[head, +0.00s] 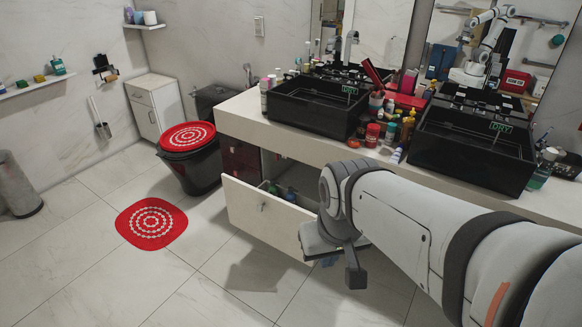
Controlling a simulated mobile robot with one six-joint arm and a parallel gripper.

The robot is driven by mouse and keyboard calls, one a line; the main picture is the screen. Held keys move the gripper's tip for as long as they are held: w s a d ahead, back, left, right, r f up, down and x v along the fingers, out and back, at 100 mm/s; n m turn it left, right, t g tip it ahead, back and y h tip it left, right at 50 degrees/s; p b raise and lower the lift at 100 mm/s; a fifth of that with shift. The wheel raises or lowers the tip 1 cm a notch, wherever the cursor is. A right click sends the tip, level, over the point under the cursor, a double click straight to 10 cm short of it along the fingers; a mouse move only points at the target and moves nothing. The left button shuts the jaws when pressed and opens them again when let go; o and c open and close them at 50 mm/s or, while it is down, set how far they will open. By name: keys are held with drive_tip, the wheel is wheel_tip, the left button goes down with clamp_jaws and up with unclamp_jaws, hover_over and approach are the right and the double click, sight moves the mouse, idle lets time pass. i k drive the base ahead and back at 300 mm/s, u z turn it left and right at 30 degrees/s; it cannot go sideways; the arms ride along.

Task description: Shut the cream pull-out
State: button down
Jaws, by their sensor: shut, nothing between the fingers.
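The cream pull-out (262,215) is a drawer under the left part of the counter. It stands open, with its front panel well out from the cabinet, and bottles show inside it. My gripper (355,279) is shut and empty, pointing down at the right end of the drawer front. My arm and gripper hide that end of the drawer, and I cannot tell whether they touch it.
The cream counter (240,118) carries two black sinks (315,105) and many bottles. A red mat (151,223) lies on the tiles. The floor before the drawer is clear.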

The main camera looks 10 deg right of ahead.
sight(278, 227)
drive_tip(key=z, duration=0.15)
drive_tip(key=i, duration=1)
drive_tip(key=z, duration=0.05)
